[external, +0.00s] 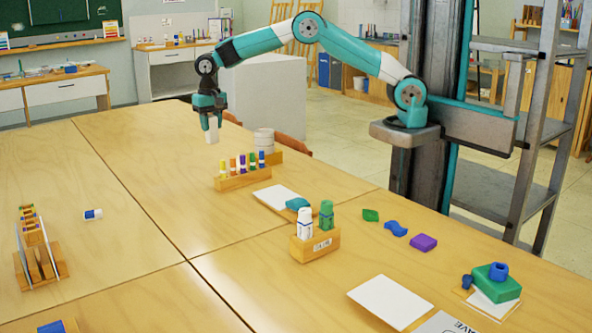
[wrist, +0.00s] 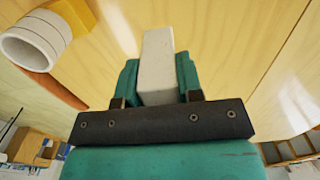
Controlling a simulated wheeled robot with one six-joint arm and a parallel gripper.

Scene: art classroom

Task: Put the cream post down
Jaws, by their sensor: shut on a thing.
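The cream post (external: 211,130) is a small pale block held in my gripper (external: 209,117), above the far part of the wooden table (external: 130,133). In the wrist view the post (wrist: 158,65) sits between the two teal fingers of my gripper (wrist: 158,82), which are shut on it. Its lower end sticks out past the fingertips. In the external view the post appears upright and apart from the tabletop, though the exact gap is hard to tell.
A rack of several coloured markers (external: 243,178) stands nearby, with a white roll (external: 264,140) behind it. A two-bottle wooden holder (external: 315,246), a white card (external: 390,302) and coloured blocks (external: 424,243) lie nearer. The table left of my gripper is clear.

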